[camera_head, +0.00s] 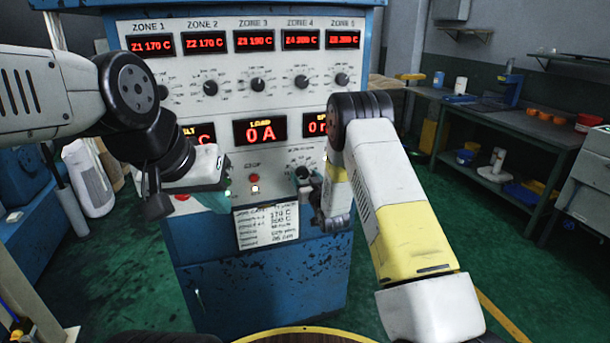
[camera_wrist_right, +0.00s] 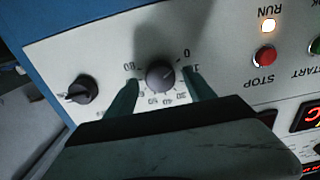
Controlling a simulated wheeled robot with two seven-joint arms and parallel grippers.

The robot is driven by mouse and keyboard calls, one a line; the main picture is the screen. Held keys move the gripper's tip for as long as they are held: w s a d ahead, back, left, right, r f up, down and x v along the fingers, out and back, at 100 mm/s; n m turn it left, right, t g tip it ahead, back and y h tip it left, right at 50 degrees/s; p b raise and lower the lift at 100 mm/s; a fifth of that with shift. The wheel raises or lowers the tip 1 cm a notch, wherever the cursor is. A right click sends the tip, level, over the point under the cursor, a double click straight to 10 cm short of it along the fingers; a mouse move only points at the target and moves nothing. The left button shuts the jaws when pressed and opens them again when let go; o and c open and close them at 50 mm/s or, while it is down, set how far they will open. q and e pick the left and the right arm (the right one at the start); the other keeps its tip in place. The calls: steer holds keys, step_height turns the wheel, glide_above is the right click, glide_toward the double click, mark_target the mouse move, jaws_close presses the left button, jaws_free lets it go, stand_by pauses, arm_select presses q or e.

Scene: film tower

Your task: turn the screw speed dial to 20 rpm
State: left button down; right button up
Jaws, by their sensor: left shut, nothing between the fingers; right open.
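The screw speed dial (camera_head: 303,172) is a dark round knob low on the control panel. It also shows in the right wrist view (camera_wrist_right: 160,75), upside down, with a number scale around it. A pale pointer mark on it seems to face toward the 0 side. My right gripper (camera_wrist_right: 161,98) is open, its teal fingers on either side of the knob; I cannot tell whether they touch it. In the head view it (camera_head: 312,188) is partly hidden by my arm. My left gripper (camera_head: 222,196) is shut and empty, left of the red stop button (camera_head: 254,178).
The load display (camera_head: 260,131) reads 0 A. The speed display (camera_head: 315,126) shows 0, its right part hidden by my right arm. Another black knob (camera_wrist_right: 83,90) sits beside the dial. A paper sheet (camera_head: 267,226) hangs below. A workbench (camera_head: 510,122) stands at right.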

steer(key=shift+w, duration=0.2)
steer(key=c, duration=1.4)
steer(key=shift+o, duration=0.2)
steer(key=m, duration=0.5)
steer(key=shift+m, duration=0.3)
steer(key=m, duration=0.6)
